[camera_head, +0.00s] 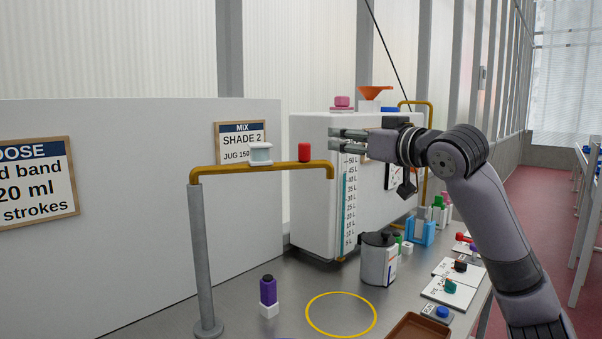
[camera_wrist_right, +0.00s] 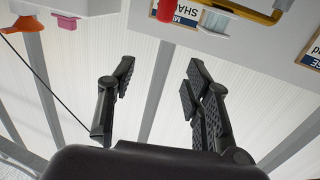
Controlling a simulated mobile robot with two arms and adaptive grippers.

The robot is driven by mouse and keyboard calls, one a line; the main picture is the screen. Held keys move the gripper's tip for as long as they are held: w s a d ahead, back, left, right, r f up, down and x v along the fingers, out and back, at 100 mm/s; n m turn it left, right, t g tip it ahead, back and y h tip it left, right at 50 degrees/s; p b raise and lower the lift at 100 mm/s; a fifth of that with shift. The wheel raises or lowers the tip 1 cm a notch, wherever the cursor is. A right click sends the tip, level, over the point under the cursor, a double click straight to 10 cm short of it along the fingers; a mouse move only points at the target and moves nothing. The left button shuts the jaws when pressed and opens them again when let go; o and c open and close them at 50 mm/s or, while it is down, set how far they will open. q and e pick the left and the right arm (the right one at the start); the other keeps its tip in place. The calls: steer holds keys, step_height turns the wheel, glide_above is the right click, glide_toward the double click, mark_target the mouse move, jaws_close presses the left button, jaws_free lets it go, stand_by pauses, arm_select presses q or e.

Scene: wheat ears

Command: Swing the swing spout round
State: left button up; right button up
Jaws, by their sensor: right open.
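The swing spout (camera_head: 235,172) is a yellow-brown pipe on top of a grey post (camera_head: 204,255). It reaches to the right and its outlet end bends down beside the white tank. A red knob (camera_head: 304,152) and a white fitting (camera_head: 261,154) sit on its top. My right gripper (camera_head: 333,140) is just right of and slightly above the red knob, apart from it, with its fingers pointing left. In the right wrist view my right gripper (camera_wrist_right: 155,80) is open and empty, with the spout (camera_wrist_right: 240,12) at the top right edge. My left gripper is not in view.
A white tank (camera_head: 310,190) with a level scale stands behind the gripper, an orange funnel (camera_head: 375,92) on top. A grey jug (camera_head: 378,260), a purple bottle (camera_head: 268,291) and a yellow ring (camera_head: 341,333) are on the bench. A grey panel (camera_head: 110,240) stands behind the post.

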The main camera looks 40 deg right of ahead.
mark_target(307, 143)
steer(key=w+d+p, duration=0.1)
steer(key=w+p, duration=0.2)
steer(key=w, duration=0.2)
steer(key=w+f+p, duration=0.1)
steer(key=w+p, duration=0.2)
steer(key=w, duration=0.2)
steer(key=w+d+f+p, duration=0.1)
steer(key=w+p, duration=0.2)
steer(key=w, duration=0.2)
steer(key=shift+w+d+f, duration=0.25)
steer(key=shift+w+d, duration=0.1)
steer(key=shift+w, duration=0.05)
steer(key=shift+w+f, duration=0.15)
steer(key=shift+w, duration=0.4)
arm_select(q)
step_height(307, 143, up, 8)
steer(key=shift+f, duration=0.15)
arm_select(e)
steer(key=shift+c, duration=0.3)
steer(key=shift+d, duration=0.1)
jaws_close()
